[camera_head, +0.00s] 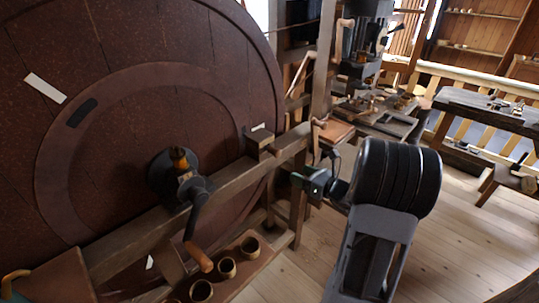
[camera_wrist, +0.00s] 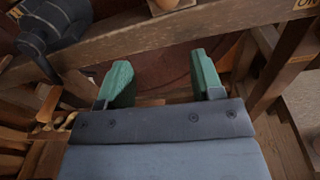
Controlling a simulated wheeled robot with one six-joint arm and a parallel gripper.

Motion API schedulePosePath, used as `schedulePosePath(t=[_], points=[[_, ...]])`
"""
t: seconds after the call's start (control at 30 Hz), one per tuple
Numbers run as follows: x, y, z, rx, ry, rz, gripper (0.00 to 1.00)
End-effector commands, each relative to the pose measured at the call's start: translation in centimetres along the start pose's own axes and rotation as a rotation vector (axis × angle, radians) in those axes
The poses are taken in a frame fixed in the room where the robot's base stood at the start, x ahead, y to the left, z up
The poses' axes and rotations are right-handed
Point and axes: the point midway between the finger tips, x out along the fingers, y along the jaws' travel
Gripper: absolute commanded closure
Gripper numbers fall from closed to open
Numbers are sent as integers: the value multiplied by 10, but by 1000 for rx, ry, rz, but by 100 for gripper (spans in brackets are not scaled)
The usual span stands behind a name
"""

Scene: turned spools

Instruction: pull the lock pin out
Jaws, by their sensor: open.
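No part is plainly recognisable as the lock pin. In the wrist view, a rounded wooden piece (camera_wrist: 172,4) is cut off by the top edge above the beam; I cannot tell whether it is the pin. In the head view, a block (camera_head: 259,142) sits on the wooden beam (camera_head: 236,183) in front of the big dark red wheel (camera_head: 225,60). My gripper (camera_head: 298,178) is at the right of this beam, beside it and apart from the block. In the wrist view its green fingers (camera_wrist: 162,80) are spread with nothing between them. The beam runs across beyond them.
A black crank with a wooden handle (camera_head: 198,257) hangs from the wheel's hub; it also shows in the wrist view (camera_wrist: 60,28). Several small wooden cups (camera_head: 227,267) stand on a low shelf. A post (camera_head: 323,75) rises behind my gripper.

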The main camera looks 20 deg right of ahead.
Motion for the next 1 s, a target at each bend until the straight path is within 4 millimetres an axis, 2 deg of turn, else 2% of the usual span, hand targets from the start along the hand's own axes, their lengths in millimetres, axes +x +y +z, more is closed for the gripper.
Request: schedulePosePath(t=[0.1,0.27,0.37,0.7,1.0], points=[[-4,-11,16,89,-82,-49,40],[1,-14,19,136,-95,-51,40],[16,-14,21,138,-94,-49,40],[83,-15,26,135,-90,-43,40],[121,-18,29,134,-91,-45,40]])
